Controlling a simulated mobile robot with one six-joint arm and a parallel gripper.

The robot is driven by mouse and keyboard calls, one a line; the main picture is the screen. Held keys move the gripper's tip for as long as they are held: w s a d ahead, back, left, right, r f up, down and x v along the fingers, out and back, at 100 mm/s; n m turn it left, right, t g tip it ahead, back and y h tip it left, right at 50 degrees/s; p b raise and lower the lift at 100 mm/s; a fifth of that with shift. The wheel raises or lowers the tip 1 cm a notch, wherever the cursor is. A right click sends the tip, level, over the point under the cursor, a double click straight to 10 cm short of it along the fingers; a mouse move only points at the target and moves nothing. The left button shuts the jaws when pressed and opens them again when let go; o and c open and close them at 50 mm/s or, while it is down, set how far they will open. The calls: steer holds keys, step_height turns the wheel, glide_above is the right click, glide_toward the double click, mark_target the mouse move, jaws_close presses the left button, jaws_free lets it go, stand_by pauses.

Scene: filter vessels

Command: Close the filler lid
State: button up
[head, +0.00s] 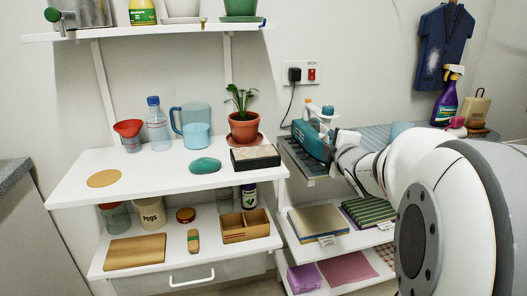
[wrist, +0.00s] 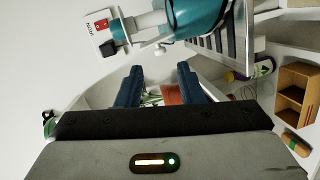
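A teal and white appliance (head: 312,141) stands on the slatted tray at the right of the white shelf in the head view. Its white upper part (head: 311,113) rises above the teal body. In the wrist view the teal body (wrist: 197,14) is at the top edge, partly cut off, with a white neck reaching left. I cannot single out the filler lid or tell its angle. My gripper (wrist: 157,74) is open and empty, with its dark blue fingers apart and beside the appliance. In the head view my arm hides part of that area, and the fingertips are unclear.
A slatted tray (head: 301,158) is below the appliance. A wall socket with plug (head: 296,75) is behind. A potted plant (head: 243,125), a dark box (head: 255,157) and a blue jug (head: 194,127) stand on the shelf at left. A purple spray bottle (head: 446,100) is at right.

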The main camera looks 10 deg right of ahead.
mark_target(322, 137)
steer(key=w+n+y+b, duration=0.1)
steer(key=w, duration=0.2)
steer(key=w+f+n+t+y+b, duration=0.1)
steer(key=w+n, duration=0.1)
steer(key=w, duration=0.1)
steer(key=w+n+t+b, duration=0.1)
steer(key=w+n, duration=0.1)
steer(key=w, duration=0.1)
steer(key=shift+w+d+f+y, duration=0.1)
steer(key=shift+d+f+y, duration=0.2)
steer(key=shift+d+y, duration=0.1)
steer(key=shift+c, duration=0.4)
jaws_close()
steer(key=shift+d, duration=0.15)
